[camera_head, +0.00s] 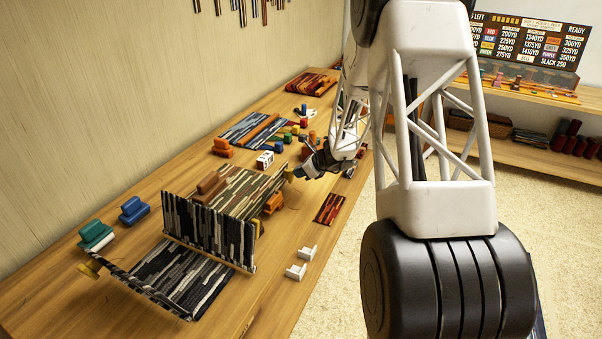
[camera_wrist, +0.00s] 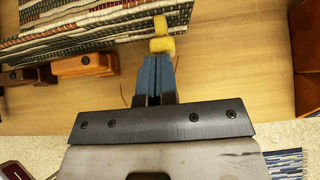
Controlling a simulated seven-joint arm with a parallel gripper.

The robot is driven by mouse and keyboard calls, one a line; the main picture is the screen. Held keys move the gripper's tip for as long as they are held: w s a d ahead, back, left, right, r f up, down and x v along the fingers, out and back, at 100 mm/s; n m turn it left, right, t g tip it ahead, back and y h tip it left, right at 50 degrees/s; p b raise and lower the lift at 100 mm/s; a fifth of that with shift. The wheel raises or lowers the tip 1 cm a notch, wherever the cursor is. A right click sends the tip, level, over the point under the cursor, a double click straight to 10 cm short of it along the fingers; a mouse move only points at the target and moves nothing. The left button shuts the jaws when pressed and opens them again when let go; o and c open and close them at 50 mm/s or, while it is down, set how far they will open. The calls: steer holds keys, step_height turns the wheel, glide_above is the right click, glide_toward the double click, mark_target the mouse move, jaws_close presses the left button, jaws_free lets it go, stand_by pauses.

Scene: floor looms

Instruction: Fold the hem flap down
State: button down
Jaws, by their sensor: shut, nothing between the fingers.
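A dark black, grey and white striped woven panel (camera_head: 208,232) stands upright at the near end of a brown and green striped textile (camera_head: 238,190); this panel looks like the hem flap. My gripper (camera_head: 298,173) is at the textile's far right corner, away from the upright panel. In the wrist view my gripper (camera_wrist: 157,62) has its blue fingers together with nothing between them. The fingertips are right at a yellow knob (camera_wrist: 162,45) by the edge of the striped textile (camera_wrist: 90,25); I cannot tell whether they touch. The flap is not recognisable in the wrist view.
Another dark striped textile (camera_head: 185,278) lies in front of the panel. Orange blocks (camera_head: 273,203) sit beside the textile, two white brackets (camera_head: 296,271) and a red mat (camera_head: 330,208) to the right. Teal (camera_head: 95,234) and blue (camera_head: 134,209) blocks stand left. Bare wood lies near the front edge.

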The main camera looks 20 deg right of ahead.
mark_target(283, 168)
steer(key=shift+w+a+r+g+h, duration=0.35)
steer(key=shift+r+g+h, duration=0.05)
stand_by(0.8)
steer(key=shift+w+a+r+g+h, duration=0.45)
steer(key=shift+w+g+h, duration=0.05)
steer(key=shift+w+a+r+g+h, duration=0.3)
steer(key=shift+w+a+g+h, duration=0.2)
steer(key=shift+a+g+h, duration=0.05)
steer(key=shift+w+a+r+g+h, duration=0.25)
steer(key=shift+w+a+g+h, duration=0.25)
steer(key=shift+g+h, duration=0.05)
steer(key=w+a+f+g+h, duration=0.1)
steer(key=w+a, duration=0.1)
steer(key=w+a+f+g+h, duration=0.1)
steer(key=w+a+g+h, duration=0.1)
steer(key=w+a, duration=0.1)
steer(key=w+a+g+h, duration=0.1)
steer(key=w+a, duration=0.2)
steer(key=shift+f, duration=0.4)
steer(key=shift+w+a+f, duration=0.3)
steer(key=shift+f, duration=0.15)
steer(key=shift+w+a+f, duration=0.25)
steer(key=shift+f, duration=0.2)
steer(key=shift+r, duration=0.1)
